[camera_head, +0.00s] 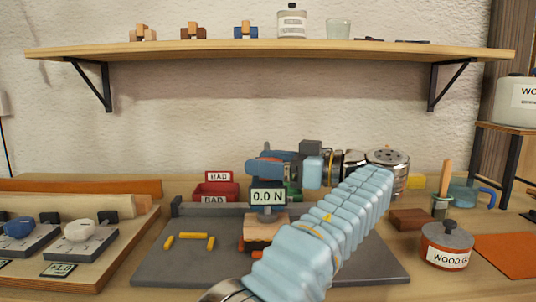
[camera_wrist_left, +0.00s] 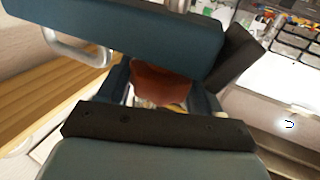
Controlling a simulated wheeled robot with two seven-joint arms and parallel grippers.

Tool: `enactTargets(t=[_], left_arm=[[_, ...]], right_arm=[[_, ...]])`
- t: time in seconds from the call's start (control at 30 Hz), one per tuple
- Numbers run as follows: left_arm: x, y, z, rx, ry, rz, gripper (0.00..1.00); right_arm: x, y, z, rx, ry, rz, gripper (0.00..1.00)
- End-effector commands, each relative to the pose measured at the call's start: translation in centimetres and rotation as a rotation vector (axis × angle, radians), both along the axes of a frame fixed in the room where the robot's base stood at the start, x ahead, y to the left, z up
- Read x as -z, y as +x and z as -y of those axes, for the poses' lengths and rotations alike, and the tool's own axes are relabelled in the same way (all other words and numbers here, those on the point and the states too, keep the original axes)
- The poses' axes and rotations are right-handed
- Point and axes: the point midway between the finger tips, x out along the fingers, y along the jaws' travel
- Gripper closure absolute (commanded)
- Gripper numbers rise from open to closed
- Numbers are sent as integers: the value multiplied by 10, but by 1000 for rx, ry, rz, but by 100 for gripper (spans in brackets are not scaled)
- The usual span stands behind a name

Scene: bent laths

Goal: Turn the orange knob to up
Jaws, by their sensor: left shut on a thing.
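My left gripper (camera_head: 266,166) is in the middle of the head view, behind and above the grey force gauge reading 0.0 N (camera_head: 267,197). Its pale blue sleeved arm rises from the bottom centre. In the left wrist view the dark jaws (camera_wrist_left: 162,86) are shut on a reddish-orange block-like thing (camera_wrist_left: 160,84), which looks like the orange knob. Its lower part is hidden by the gripper body. In the head view I cannot make out this knob; gripper and gauge cover that spot. I cannot tell which way the knob points. My right gripper is not in view.
A red bin marked BAD (camera_head: 215,190) stands left of the gauge. A board with a blue knob (camera_head: 19,227) and a white knob (camera_head: 80,231) lies at the left. Yellow pieces (camera_head: 187,235) lie on the grey mat (camera_head: 170,265). A glue pot (camera_head: 446,245) stands at the right.

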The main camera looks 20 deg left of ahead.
Motion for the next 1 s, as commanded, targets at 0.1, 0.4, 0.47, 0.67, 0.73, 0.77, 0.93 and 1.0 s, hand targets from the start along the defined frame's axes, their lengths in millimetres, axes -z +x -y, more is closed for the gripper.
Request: enactTargets(t=[0.1, 0.4, 0.47, 0.67, 0.73, 0.77, 0.93, 1.0], left_arm=[[-3, 0, 2, -70, 5, 3, 66], [-1, 0, 0, -180, 3, 1, 66], [-1, 1, 0, -190, 2, -1, 66], [0, 0, -1, -206, 0, -2, 66], [0, 0, -1, -207, 0, -2, 66], [0, 0, -1, -208, 0, -2, 66], [1, 0, -1, -208, -1, -3, 66], [1, 0, -1, -208, -1, -3, 32]], right_arm=[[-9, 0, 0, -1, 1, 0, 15], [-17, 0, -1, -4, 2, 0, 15], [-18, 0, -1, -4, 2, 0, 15], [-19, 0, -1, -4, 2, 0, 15], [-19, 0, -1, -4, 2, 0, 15], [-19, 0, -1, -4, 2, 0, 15], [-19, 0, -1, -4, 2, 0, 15], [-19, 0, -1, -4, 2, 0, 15]])
